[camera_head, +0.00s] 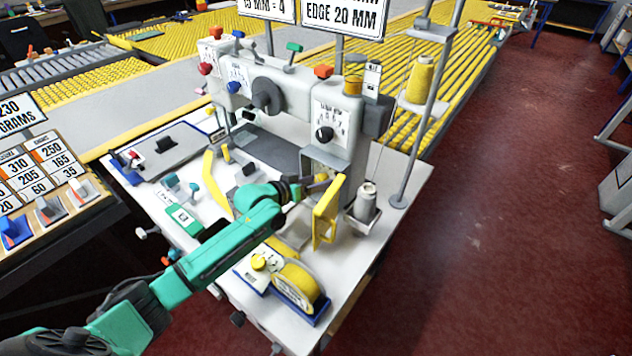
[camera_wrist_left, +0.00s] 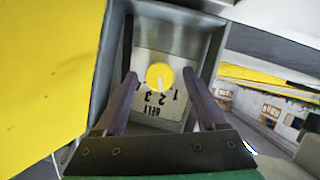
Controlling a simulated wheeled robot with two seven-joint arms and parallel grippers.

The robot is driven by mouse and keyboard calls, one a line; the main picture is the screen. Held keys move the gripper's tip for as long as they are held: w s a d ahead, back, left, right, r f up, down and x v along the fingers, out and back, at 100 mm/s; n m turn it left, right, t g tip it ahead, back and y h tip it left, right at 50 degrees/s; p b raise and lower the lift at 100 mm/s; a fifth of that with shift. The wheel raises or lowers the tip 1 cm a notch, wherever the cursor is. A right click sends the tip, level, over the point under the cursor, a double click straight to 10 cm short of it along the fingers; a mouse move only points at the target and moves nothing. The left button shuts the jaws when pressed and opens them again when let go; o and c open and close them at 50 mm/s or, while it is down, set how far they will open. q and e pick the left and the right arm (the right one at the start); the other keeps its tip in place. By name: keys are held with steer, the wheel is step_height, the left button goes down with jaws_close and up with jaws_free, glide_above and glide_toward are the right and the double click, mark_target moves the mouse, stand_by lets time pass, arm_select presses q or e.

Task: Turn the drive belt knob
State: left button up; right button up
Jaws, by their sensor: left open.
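The drive belt knob (camera_wrist_left: 159,76) is a round yellow knob with a pale pointer. It sits on a plate (camera_wrist_left: 153,116) marked BELT with numbers, upside down in the left wrist view. The pointer faces the numbers, roughly at the 2. The plate lies inside a grey recess in the sewing machine (camera_head: 280,100). My left gripper (camera_wrist_left: 159,76) is open, with one dark finger on each side of the knob in the picture; contact is not visible. In the head view my left gripper (camera_head: 318,185) reaches into the machine's lower right, where the knob is hidden. My right gripper is not in view.
An open yellow cover (camera_head: 326,214) stands right beside my left gripper and fills the left of the wrist view. A grey thread cone (camera_head: 366,203) stands to its right.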

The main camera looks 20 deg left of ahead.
arm_select(q)
steer(key=shift+c, duration=1.2)
jaws_close()
